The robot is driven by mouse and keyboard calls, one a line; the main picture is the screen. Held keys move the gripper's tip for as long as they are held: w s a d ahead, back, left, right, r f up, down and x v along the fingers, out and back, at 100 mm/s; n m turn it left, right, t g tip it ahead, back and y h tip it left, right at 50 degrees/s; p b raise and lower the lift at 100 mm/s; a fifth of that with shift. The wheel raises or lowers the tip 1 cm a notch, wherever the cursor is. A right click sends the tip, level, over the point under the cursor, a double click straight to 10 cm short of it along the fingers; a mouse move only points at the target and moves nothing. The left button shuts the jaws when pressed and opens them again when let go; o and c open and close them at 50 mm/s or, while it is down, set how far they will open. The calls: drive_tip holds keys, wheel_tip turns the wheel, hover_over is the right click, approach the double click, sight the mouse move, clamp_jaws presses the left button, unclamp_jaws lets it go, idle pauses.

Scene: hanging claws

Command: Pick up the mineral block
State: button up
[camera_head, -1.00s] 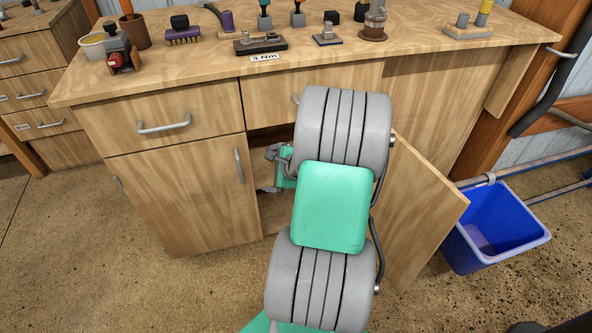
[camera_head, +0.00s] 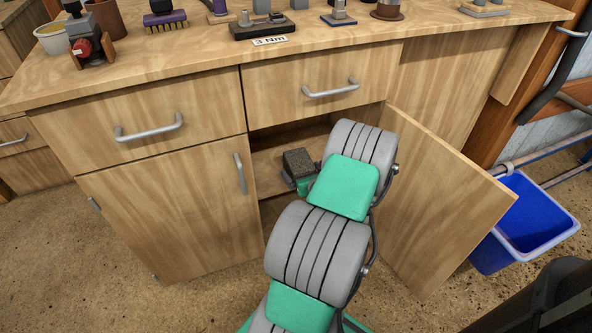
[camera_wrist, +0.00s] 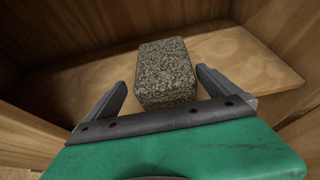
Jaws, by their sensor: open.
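The mineral block (camera_wrist: 165,72) is a speckled grey-brown block on a wooden shelf inside the open cupboard. In the wrist view my gripper (camera_wrist: 162,84) is open, with one finger on each side of the block's near part and gaps visible beside it. In the head view the dark top of the block (camera_head: 299,161) shows just beyond my gripper (camera_head: 300,178) inside the cupboard. My arm hides part of the gripper and the shelf there.
The cupboard door (camera_head: 432,205) stands open to the right of my arm. A drawer (camera_head: 325,88) is above the opening, and a closed door (camera_head: 170,215) is to the left. The benchtop (camera_head: 200,60) carries several tools. A blue bin (camera_head: 530,225) hangs at the right.

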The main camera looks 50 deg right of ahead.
sight(298, 163)
drive_tip(key=x, duration=0.1)
drive_tip(key=b+x, duration=0.1)
drive_tip(key=x, duration=0.2)
drive_tip(key=shift+w+d+r, duration=0.15)
drive_tip(key=shift+w+d, duration=0.2)
drive_tip(key=shift+r, duration=0.1)
drive_tip(key=c, duration=0.3)
drive_tip(key=shift+a, duration=0.1)
drive_tip(key=c, duration=1.8)
drive_tip(key=shift+w+r, duration=0.1)
drive_tip(key=shift+r, duration=0.15)
